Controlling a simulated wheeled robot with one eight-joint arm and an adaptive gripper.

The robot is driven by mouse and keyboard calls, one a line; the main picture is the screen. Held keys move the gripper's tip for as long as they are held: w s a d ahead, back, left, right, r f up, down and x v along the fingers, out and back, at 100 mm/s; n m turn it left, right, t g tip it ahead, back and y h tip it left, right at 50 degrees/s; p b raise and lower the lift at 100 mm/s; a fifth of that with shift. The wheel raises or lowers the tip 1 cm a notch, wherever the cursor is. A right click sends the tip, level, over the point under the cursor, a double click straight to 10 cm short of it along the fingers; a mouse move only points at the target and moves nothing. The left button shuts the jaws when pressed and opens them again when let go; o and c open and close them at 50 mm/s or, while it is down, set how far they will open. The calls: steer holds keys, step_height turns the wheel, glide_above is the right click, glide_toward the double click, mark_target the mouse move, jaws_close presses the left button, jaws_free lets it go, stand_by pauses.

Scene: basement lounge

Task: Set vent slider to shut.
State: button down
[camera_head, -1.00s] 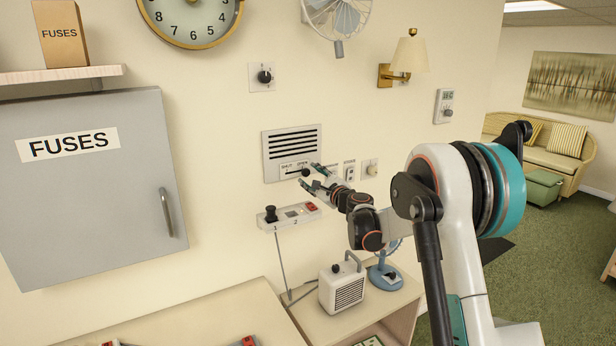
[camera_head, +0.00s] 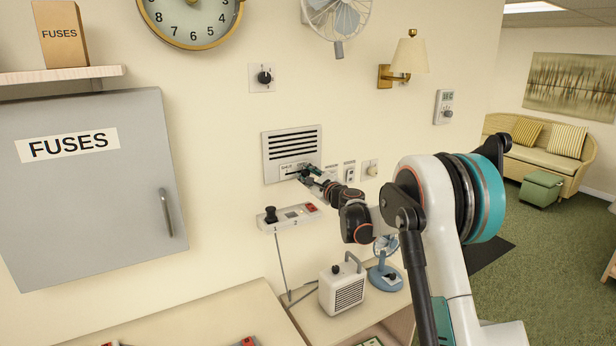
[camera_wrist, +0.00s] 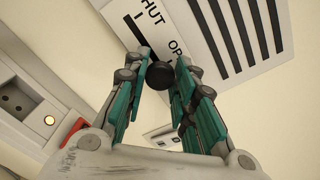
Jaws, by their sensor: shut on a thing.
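The vent (camera_head: 265,158) is a pale wall plate with dark slots and a slider strip below them. The strip has SHUT at its left and OPEN at its right in the head view. In the wrist view the vent plate (camera_wrist: 200,20) shows SHUT and part of OPEN. The black round slider knob (camera_wrist: 160,76) sits by the OPEN lettering. My gripper (camera_head: 303,173) is at the strip in the head view and hides the knob there. In the wrist view my gripper (camera_wrist: 164,70) has its teal fingers closed on the knob from both sides.
A socket strip with a black plug (camera_head: 270,214) and red switch is just below the vent. Wall switches (camera_head: 349,171) and a knob (camera_head: 371,168) are to its right. A heater (camera_head: 341,287) and small blue fan (camera_head: 385,275) stand on the cabinet below.

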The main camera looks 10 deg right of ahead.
mark_target(285, 175)
steer(key=a, duration=0.2)
steer(key=s+a, duration=0.1)
steer(key=a, duration=0.1)
steer(key=s+a+b, duration=0.1)
steer(key=a, duration=0.1)
steer(key=shift+a, duration=0.1)
steer(key=c, duration=1.4)
jaws_free()
steer(key=shift+o, duration=0.5)
steer(key=shift+a, duration=0.15)
steer(key=shift+s+d, duration=0.1)
steer(key=shift+d, duration=0.1)
